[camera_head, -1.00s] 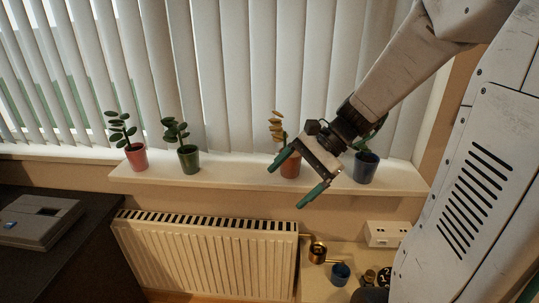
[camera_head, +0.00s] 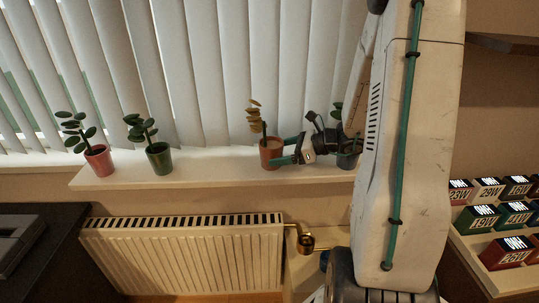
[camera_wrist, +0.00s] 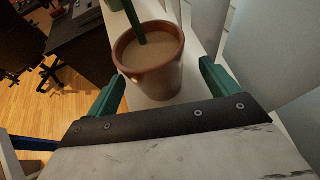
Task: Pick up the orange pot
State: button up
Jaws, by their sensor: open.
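The orange pot (camera_head: 271,153) stands upright on the white windowsill and holds a plant with yellowish leaves. It also shows in the wrist view (camera_wrist: 150,68), with light soil and a green stem. My gripper (camera_head: 290,149) is open and empty, just right of the pot, with its green fingers pointing left at it. In the wrist view the pot sits ahead of the gripper, roughly between the two fingertips (camera_wrist: 160,85). Whether the fingers touch it I cannot tell.
On the windowsill (camera_head: 215,170), a pink pot (camera_head: 99,161) and a green pot (camera_head: 160,159) stand at left. A blue pot (camera_head: 347,160) is partly hidden behind my arm. Blinds stand close behind; a radiator (camera_head: 185,255) is below. Several boxes (camera_head: 484,218) sit on a shelf at right.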

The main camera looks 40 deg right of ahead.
aim_at(271, 154)
jog(key=x, duration=0.3)
jog(key=shift+w+a+f, duration=0.1)
jog(key=shift+a, duration=0.25)
jog(key=c, duration=1.4)
